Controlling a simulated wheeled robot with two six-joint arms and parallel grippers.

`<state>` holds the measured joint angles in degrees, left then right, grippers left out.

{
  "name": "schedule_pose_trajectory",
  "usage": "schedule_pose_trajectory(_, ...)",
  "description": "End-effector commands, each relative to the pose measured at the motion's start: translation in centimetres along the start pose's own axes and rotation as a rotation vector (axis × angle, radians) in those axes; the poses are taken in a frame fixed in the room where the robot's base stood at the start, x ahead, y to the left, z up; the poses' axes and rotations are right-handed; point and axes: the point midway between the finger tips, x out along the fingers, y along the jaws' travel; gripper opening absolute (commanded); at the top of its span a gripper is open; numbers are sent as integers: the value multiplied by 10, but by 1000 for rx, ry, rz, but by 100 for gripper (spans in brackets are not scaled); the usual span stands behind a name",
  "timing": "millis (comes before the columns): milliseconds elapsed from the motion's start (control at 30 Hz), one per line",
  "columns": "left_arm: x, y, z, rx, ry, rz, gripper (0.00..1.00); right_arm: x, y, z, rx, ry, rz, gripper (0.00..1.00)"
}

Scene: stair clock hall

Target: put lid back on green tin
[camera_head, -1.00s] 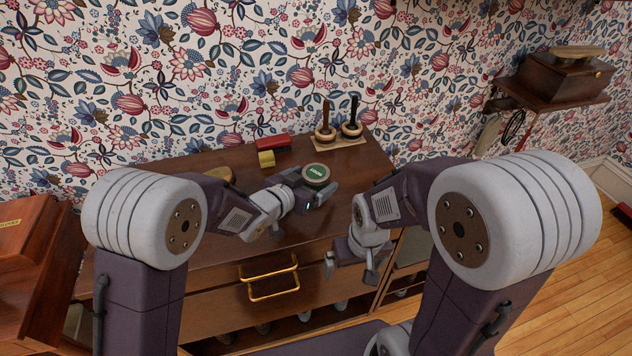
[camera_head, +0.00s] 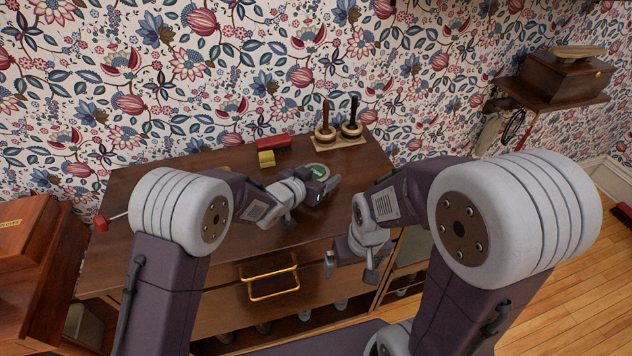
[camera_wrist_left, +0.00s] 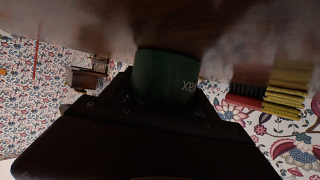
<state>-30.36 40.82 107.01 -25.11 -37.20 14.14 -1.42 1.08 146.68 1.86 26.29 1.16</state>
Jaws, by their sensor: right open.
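The green tin (camera_head: 318,170) stands on the dresser top; its round green top with a pale rim shows behind my left gripper. In the left wrist view, the tin (camera_wrist_left: 166,75) is close in front of the dark gripper body, with pale lettering upside down. I cannot make out a separate lid. My left gripper (camera_head: 322,188) is at the near side of the tin; its fingertips are partly hidden, so I cannot tell its opening or whether it touches. My right gripper (camera_head: 350,270) is open and empty, in front of the dresser's right end.
On the dresser (camera_head: 150,190), a red and yellow brush-like block (camera_head: 272,147) lies behind the tin. Two ringed stands (camera_head: 338,128) are on a pale board at the back right. A red-tipped rod (camera_head: 101,223) shows at the left. A brass drawer handle (camera_head: 273,289) sticks out in front.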

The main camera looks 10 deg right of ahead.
Motion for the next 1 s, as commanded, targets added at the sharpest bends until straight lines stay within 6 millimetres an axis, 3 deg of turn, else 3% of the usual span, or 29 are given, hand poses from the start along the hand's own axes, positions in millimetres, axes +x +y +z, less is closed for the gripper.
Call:
schedule_pose_trajectory(33,0,0,0,0,0,0,35,0,0,0,0,0,0,100)
schedule_pose_trajectory(100,0,0,0,0,0,0,19,0,0,0,0,0,0,100)
schedule_pose_trajectory(467,-2,0,-6,0,3,0,19,-1,0,0,0,0,0,100)
schedule_pose_trajectory(700,-16,0,-42,2,7,0,18,-8,0,-1,0,0,0,100)
schedule_pose_trajectory(1000,-32,69,-74,1,6,5,19,5,0,0,0,0,0,100)
